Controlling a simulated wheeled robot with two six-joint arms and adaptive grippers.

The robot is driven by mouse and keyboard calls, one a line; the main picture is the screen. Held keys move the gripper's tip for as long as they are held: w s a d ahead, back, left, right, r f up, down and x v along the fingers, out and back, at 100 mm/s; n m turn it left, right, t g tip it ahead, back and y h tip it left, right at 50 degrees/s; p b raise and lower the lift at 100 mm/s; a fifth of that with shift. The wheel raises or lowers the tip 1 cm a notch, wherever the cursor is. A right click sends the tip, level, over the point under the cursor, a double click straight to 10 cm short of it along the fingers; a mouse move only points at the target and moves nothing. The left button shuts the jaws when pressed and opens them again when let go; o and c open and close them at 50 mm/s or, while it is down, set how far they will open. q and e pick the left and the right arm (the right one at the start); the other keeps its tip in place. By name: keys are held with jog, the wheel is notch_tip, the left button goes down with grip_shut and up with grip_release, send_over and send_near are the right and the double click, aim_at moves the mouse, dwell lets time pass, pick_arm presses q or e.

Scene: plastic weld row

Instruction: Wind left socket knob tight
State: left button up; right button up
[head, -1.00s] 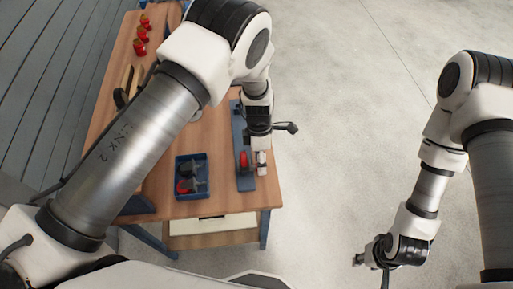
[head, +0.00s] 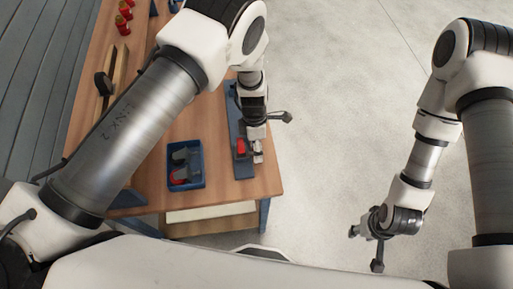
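A red knob (head: 240,147) shows on a narrow blue-grey rail (head: 243,171) at the table's right edge. I take it for a socket knob, but its socket is not clear. My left gripper (head: 258,154) points down over the rail, with its fingertips just right of the red knob. I cannot tell whether they touch it, or whether they are open or shut; the wrist hides part of the rail. My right gripper (head: 355,232) hangs over the bare floor at the lower right, away from the table. Its finger gap is too small to read.
A blue tray (head: 203,174) holding dark and red parts stands left of the rail on the wooden table (head: 217,206). Several red items (head: 123,24) stand in a row at the far left. The floor (head: 330,150) right of the table is clear.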

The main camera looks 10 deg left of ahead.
pick_arm(q)
jog(key=shift+s+r, duration=0.15)
jog(key=shift+s, duration=0.05)
grip_shut()
jog(key=shift+w+f+g+b, duration=0.1)
jog(key=shift+f+g+b, duration=0.25)
jog(key=shift+b, duration=0.35)
jog(key=g+b, duration=0.1)
jog(key=b, duration=0.2)
jog(key=g+h+b, duration=0.1)
jog(key=g+b, duration=0.1)
jog(key=b, duration=0.1)
jog(key=g+b, duration=0.1)
jog(key=b, duration=0.2)
jog(key=shift+w+a+f+g+h, duration=0.1)
jog(key=shift+w+f+g+h, duration=0.2)
jog(key=shift+f+g, duration=0.1)
jog(key=shift+r+g+b, duration=0.25)
jog(key=shift+g+b, duration=0.4)
jog(key=shift+b, duration=0.4)
jog(key=shift+h, duration=0.3)
jog(key=shift+o, duration=0.4)
grip_release()
jog(key=shift+r, duration=0.1)
